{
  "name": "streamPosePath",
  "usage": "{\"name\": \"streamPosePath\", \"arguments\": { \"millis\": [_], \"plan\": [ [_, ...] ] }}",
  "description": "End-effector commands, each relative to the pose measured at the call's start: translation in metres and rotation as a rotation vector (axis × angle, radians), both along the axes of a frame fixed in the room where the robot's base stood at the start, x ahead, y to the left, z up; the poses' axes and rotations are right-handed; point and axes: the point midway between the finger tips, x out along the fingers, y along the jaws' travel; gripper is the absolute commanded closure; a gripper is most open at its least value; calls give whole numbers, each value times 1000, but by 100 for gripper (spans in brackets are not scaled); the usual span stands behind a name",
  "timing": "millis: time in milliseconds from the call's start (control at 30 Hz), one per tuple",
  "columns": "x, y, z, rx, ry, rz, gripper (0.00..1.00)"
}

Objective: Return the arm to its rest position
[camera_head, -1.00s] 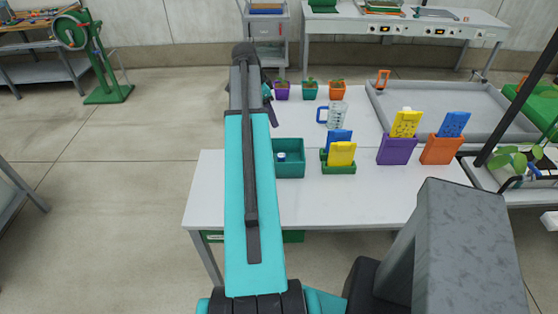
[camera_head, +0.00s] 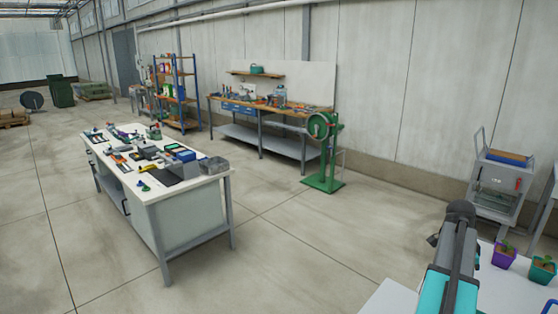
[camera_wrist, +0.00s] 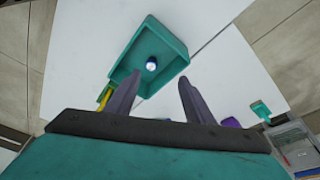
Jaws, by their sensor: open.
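My arm (camera_head: 452,280) shows at the lower right of the head view, a turquoise link with a dark strip, reaching over a white table (camera_head: 392,300). In the wrist view my gripper (camera_wrist: 157,92) is open, with two dark purple-grey fingers spread apart and nothing between them. A teal bin (camera_wrist: 178,42) sits on the white table just beyond the fingertips. A small white and blue round item (camera_wrist: 151,64) is inside the bin. The gripper's jaws cannot be made out in the head view.
A grey cart (camera_head: 500,185) is behind. A cluttered workbench (camera_head: 190,185) stands left, a green stand (camera_head: 323,150) further back. Open floor lies between.

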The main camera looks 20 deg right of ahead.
Motion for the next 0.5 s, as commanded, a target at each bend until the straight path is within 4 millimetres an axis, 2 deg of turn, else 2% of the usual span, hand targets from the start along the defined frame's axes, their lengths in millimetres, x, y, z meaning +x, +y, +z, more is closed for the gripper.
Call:
{"name": "streamPosePath", "arguments": {
  "millis": [33, 200, 500],
  "plan": [
    [15, 12, -9, 11, 2, 51, 52],
    [63, 50, -36, 43, 10, 238, 52],
    [138, 130, -83, 100, 24, 572, 52]
  ]
}}
